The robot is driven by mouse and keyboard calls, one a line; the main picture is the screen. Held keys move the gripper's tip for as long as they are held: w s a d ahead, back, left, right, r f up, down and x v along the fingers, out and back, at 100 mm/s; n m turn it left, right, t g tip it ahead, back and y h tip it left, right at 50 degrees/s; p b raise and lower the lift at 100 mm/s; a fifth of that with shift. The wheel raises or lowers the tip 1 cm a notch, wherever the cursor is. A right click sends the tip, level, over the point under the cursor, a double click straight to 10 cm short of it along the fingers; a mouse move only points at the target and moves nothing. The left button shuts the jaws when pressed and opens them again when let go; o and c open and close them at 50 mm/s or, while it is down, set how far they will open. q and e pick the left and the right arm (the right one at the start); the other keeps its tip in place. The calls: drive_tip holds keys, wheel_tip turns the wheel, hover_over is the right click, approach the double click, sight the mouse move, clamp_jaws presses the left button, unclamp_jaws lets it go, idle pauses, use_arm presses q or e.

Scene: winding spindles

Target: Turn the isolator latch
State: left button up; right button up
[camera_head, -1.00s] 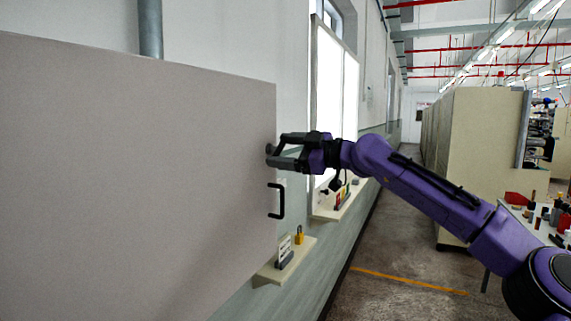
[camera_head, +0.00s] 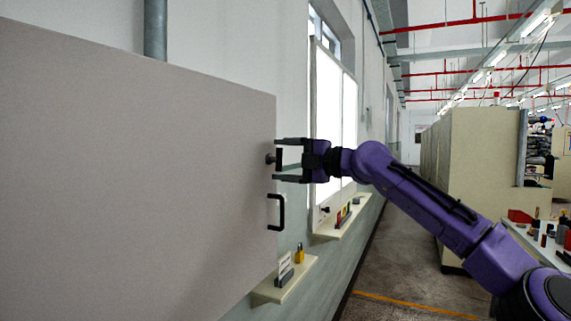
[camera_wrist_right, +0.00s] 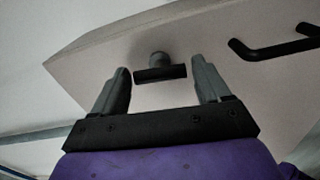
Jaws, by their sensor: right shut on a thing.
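The isolator latch (camera_head: 279,159) is a small dark bar on a round grey stem, at the right edge of the large pale cabinet panel (camera_head: 130,170). Its bar stands upright in the head view. In the right wrist view, the latch (camera_wrist_right: 160,74) lies crosswise between the fingers. My right gripper (camera_head: 276,159) is shut on the latch, one finger above and one below it in the head view. The gripper also shows in the right wrist view (camera_wrist_right: 158,68), with a finger at each end of the bar. My left gripper is not in view.
A black pull handle (camera_head: 282,212) sits just below the latch. Under it, a small shelf (camera_head: 270,292) holds a yellow padlock (camera_head: 299,253) and a tag holder. Another shelf (camera_head: 335,228) is farther along the wall. The aisle on the right is open floor.

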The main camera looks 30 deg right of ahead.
drive_tip(key=shift+n, duration=0.7)
drive_tip(key=o, duration=1)
drive_tip(key=b+v, duration=0.4)
drive_tip(key=v, duration=0.6)
drive_tip(key=shift+s+d, duration=0.15)
drive_tip(key=shift+d, duration=0.05)
